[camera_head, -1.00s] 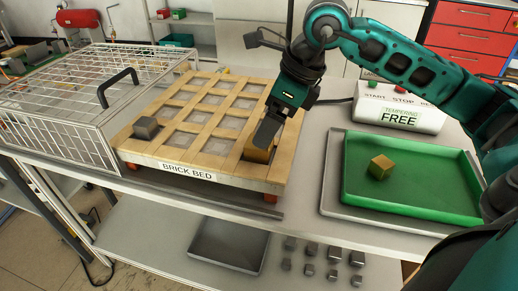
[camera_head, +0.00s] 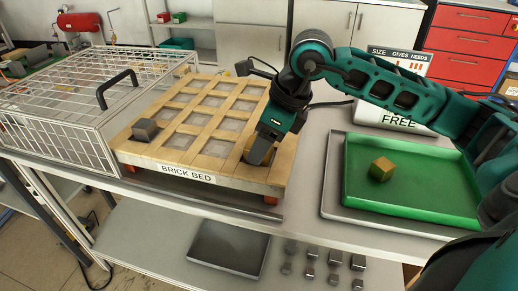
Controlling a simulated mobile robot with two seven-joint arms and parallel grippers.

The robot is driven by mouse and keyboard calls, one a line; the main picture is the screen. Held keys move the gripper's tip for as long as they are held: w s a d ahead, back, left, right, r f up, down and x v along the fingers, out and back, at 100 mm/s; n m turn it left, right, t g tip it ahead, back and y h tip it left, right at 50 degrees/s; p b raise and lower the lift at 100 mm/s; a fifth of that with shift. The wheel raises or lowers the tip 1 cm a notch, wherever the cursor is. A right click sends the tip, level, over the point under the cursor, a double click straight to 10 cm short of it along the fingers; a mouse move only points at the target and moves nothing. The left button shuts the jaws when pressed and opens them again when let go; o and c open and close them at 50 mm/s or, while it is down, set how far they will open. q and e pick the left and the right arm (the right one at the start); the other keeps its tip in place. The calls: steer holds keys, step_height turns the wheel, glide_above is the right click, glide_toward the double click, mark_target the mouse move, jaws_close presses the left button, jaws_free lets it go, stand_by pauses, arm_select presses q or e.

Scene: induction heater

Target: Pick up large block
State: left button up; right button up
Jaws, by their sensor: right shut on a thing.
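My right gripper (camera_head: 259,153) is at the front right corner of the brick bed (camera_head: 186,172), pointing down. It is shut on a brass-coloured block (camera_head: 247,149), which is mostly hidden behind the fingers. I cannot tell whether this block still touches the bed. Another brass-coloured block (camera_head: 382,168) lies in the green tray (camera_head: 405,205) on the right. A dark grey block (camera_head: 145,129) sits on the left front part of the bed. The frame does not settle which block is the large one. My left gripper is out of view.
A wire cage (camera_head: 70,105) with a black handle stands left of the bed. The lower shelf holds a grey tray (camera_head: 228,250) and several small grey pieces.

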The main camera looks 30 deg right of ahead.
jaws_close()
steer(key=shift+r, duration=0.1)
stand_by(0.3)
steer(key=shift+w+r, duration=0.1)
steer(key=shift+r, duration=0.55)
arm_select(q)
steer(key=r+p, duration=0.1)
steer(key=p, duration=0.2)
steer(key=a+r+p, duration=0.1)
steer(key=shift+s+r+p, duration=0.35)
arm_select(e)
step_height(320, 180, up, 19)
steer(key=shift+f, duration=0.2)
